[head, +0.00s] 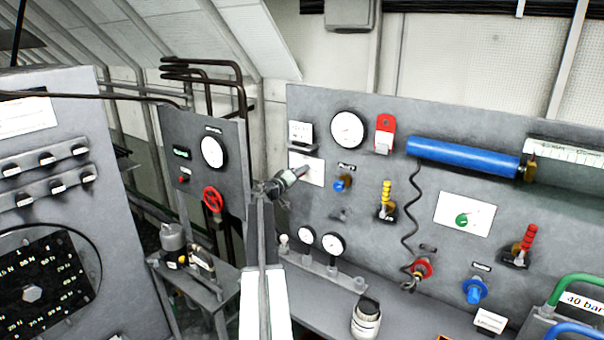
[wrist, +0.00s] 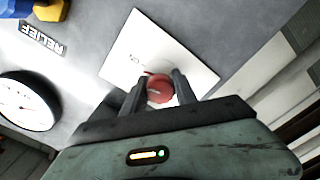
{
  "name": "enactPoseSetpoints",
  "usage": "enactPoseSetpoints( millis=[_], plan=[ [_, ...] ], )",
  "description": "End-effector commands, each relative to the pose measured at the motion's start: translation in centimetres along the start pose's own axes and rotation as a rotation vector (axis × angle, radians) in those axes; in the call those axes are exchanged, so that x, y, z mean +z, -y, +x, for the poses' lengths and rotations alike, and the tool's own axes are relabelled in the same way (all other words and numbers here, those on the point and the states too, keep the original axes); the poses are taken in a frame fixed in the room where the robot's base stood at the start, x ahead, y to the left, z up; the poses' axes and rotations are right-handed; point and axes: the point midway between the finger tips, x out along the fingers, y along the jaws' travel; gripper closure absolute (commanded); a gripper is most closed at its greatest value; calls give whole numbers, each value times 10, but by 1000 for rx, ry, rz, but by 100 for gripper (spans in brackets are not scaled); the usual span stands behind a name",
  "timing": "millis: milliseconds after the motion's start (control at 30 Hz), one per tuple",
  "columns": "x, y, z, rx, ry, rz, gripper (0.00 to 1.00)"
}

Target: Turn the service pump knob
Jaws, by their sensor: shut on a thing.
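A round red knob (wrist: 160,92) sits on a white plate (wrist: 128,58) on the grey panel. The plate has a small "ON" mark beside the knob. My gripper (head: 302,171) reaches this plate (head: 315,179) in the head view, and its jaws hide the knob there. In the wrist view my gripper's two dark fingers stand on either side of the red knob, shut on it. No pump label on this plate is readable. A green knob (head: 464,219) on another white plate (head: 482,211) is farther right in the head view.
A blue knob (head: 342,184), labelled RELIEF in the wrist view, is right of my gripper. A gauge (head: 347,130) is above. A yellow-handled lever (head: 386,194) and a blue cylinder (head: 465,156) are farther right. A red handwheel (head: 212,199) is left. Small gauges stand below.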

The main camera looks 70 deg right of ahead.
Motion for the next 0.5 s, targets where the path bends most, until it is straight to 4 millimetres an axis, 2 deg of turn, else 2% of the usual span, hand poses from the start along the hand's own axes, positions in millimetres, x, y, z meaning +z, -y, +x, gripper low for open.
enactPoseSetpoints(
  millis=[200, 500],
  plan=[
    [2, 0, 0, 1, 4, 149, 100],
    [2, -1, 1, 2, 3, 264, 100]
  ],
)
